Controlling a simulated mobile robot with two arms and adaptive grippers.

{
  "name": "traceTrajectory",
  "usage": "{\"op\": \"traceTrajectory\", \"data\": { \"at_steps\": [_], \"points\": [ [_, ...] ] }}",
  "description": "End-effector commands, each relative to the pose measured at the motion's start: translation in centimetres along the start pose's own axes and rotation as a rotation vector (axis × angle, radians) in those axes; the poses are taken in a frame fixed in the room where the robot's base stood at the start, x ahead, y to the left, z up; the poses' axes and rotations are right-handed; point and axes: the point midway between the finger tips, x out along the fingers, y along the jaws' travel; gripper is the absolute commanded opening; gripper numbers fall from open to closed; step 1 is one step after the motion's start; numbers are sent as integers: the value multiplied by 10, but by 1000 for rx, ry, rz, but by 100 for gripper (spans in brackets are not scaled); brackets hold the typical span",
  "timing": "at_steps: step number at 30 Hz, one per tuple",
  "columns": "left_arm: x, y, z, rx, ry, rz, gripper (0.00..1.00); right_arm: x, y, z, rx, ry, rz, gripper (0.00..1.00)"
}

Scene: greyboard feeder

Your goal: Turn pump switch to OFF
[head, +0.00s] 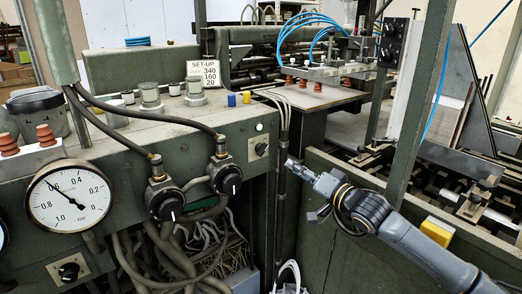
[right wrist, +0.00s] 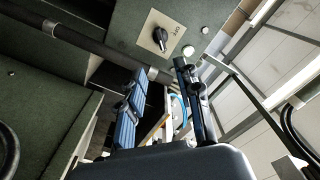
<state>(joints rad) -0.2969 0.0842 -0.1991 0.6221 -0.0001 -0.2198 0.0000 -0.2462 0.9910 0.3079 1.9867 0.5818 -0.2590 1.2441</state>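A black rotary switch (head: 261,150) sits on a small pale plate at the right end of the green panel in the head view. In the right wrist view, a black knob (right wrist: 159,36) on a pale plate shows up close, tilted in the picture; small lettering beside it seems to read OFF. I cannot tell which way its pointer is set. My right gripper (head: 291,164) is just right of the switch, apart from it. In the right wrist view its two fingers (right wrist: 160,72) stand apart with nothing between them. My left gripper is not seen.
A lit white lamp (head: 259,127) is above the switch. Two cable-fed black knobs (head: 229,179) and a pressure gauge (head: 69,197) are to the left. Another switch (head: 69,271) is at lower left. Vertical conduits (head: 282,140) run between the panel and my right gripper.

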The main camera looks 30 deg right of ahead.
Motion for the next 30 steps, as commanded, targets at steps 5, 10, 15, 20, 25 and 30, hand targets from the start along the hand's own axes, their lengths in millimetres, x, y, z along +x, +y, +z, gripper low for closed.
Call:
{"op": "traceTrajectory", "data": {
  "at_steps": [5,10,15,20,25,30],
  "points": [
    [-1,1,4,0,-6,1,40,9,-4,-2,5,1,-7,34],
    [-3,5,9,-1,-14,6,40,27,-4,-2,2,2,-7,34],
    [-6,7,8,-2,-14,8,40,48,-4,-3,4,3,-6,34],
    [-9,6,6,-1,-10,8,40,68,-4,-3,3,3,-5,34],
    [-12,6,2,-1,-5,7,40,89,-4,-3,2,3,-6,34],
    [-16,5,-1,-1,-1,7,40,111,-4,-3,2,2,-5,34]
  ]
}}
